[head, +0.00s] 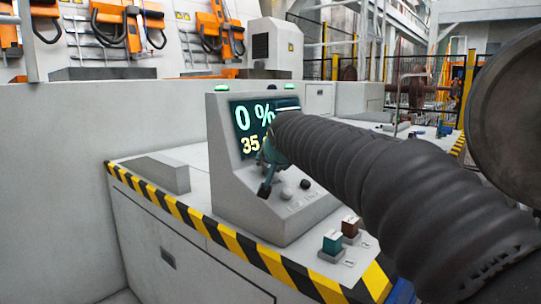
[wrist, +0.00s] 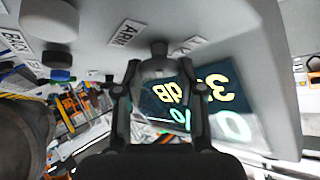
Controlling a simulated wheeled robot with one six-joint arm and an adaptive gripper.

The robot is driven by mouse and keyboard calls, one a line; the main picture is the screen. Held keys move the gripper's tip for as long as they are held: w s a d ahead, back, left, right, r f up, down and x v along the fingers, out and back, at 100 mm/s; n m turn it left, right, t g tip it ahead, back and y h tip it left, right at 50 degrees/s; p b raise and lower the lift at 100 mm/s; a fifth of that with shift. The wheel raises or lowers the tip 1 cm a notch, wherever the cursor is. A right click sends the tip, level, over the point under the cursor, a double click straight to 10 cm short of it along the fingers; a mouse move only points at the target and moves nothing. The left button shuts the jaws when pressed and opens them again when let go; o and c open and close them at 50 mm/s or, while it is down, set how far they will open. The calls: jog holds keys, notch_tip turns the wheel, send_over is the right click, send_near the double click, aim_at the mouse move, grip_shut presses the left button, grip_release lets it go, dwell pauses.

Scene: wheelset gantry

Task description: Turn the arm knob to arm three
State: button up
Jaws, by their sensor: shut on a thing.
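The grey console (head: 235,195) stands on the bench, with a lit display (head: 245,118) reading 0 % and a second line starting with 35. In the wrist view the display (wrist: 190,97) is upside down and reads 35 dB and 0 %. My gripper (head: 266,172) is at the console's sloped panel, left of two other knobs. In the wrist view its fingers (wrist: 160,68) are closed around the dark arm knob (wrist: 159,48), beside a label (wrist: 127,34) reading ARM. The knob's pointer setting cannot be read; my arm and fingers hide part of it.
A grey knob (head: 286,193) and a dark knob (head: 305,184) sit just right of my gripper. A teal button box (head: 333,242) and a brown one (head: 350,228) stand near the striped bench edge (head: 235,240). A low grey block (head: 155,173) lies left of the console.

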jog(key=m+h, duration=0.1)
jog(key=m, duration=0.1)
jog(key=m+h, duration=0.2)
jog(key=shift+w+a+g, duration=0.1)
jog(key=shift+a+g, duration=0.1)
jog(key=shift+g, duration=0.1)
jog(key=shift+r+m+g+h+p, duration=0.1)
jog(key=shift+m+g+h+p, duration=0.1)
jog(key=shift+m+g+h, duration=0.45)
jog(key=shift+r+m+g+h+p, duration=0.1)
jog(key=shift+m+h+p, duration=0.2)
jog(key=shift+m, duration=0.75)
jog(key=shift+f+m+h, duration=0.1)
jog(key=shift+m+h, duration=0.15)
jog(key=shift+m, duration=0.05)
jog(key=o, duration=1.1)
jog(key=v, duration=1.2)
jog(key=shift+w, duration=0.1)
